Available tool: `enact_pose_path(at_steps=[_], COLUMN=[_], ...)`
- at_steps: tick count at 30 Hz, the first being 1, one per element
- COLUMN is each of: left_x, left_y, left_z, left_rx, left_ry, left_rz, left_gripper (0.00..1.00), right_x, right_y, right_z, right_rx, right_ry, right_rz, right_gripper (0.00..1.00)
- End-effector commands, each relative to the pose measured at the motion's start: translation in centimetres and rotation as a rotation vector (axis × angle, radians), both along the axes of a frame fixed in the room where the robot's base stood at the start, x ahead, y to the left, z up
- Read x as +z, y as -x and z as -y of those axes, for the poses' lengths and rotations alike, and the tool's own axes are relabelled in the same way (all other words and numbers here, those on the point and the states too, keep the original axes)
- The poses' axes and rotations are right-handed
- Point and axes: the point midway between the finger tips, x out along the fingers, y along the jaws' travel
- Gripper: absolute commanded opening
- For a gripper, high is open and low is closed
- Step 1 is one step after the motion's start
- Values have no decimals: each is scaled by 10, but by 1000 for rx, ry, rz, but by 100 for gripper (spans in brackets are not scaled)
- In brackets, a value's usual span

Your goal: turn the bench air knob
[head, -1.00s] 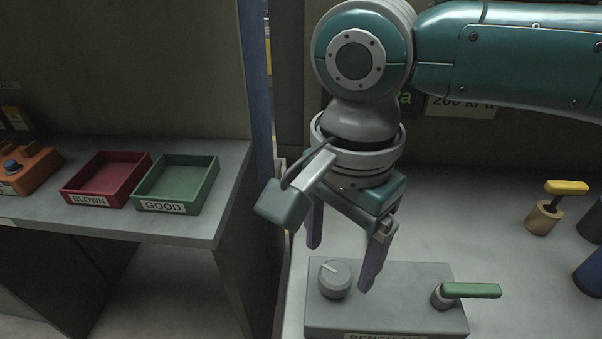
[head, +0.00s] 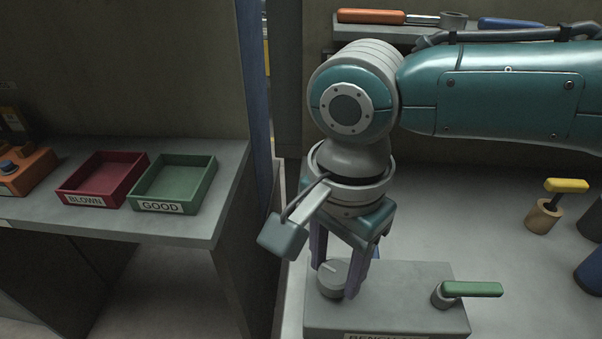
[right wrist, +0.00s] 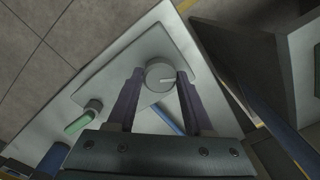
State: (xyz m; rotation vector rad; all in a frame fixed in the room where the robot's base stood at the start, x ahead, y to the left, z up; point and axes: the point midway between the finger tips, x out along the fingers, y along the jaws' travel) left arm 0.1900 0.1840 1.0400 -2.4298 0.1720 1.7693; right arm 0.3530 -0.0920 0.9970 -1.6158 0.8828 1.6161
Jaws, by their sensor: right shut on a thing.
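The round grey air knob (head: 331,279) with a pale pointer line stands on the left of the grey bench air panel (head: 395,310). My right gripper (head: 335,283) has come down over the knob with one finger on either side, and it is shut on it. In the right wrist view the knob (right wrist: 160,75) sits between the fingertips, with its pointer line showing toward the right. My left gripper is not in view.
A green lever handle (head: 470,289) stands on the same panel, right of the knob. A green GOOD tray (head: 160,206) and a red BLOWN tray (head: 85,199) are on the left bench. A yellow-handled tool (head: 566,186) stands at the right.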

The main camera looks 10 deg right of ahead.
Motion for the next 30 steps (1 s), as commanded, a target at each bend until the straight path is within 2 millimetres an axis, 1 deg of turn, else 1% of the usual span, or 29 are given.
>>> enact_pose_path(at_steps=[1, 6, 8, 9, 13, 17, 23, 27, 30], left_x=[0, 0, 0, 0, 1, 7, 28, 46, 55], left_y=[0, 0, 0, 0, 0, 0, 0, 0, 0], left_z=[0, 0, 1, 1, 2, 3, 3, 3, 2], left_rx=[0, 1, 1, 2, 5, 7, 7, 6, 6], left_ry=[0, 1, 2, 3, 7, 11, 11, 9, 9], left_rz=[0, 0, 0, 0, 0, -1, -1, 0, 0], left_gripper=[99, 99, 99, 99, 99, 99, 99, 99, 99], right_x=[0, 0, 0, 0, 1, 2, 5, 6, 5], right_y=[0, 0, 0, 0, 0, 1, 2, 3, 3], right_z=[0, 0, 0, 0, 0, 0, -1, -1, -1], right_rx=[0, 0, 0, 0, 2, 19, 102, 204, 292], right_ry=[0, 0, 0, 0, 0, 0, -2, -3, -2], right_rz=[0, 0, 0, 0, 0, -1, -5, -8, -7], right_gripper=[28, 8, 2, 0, 0, 0, 0, 0, 0])
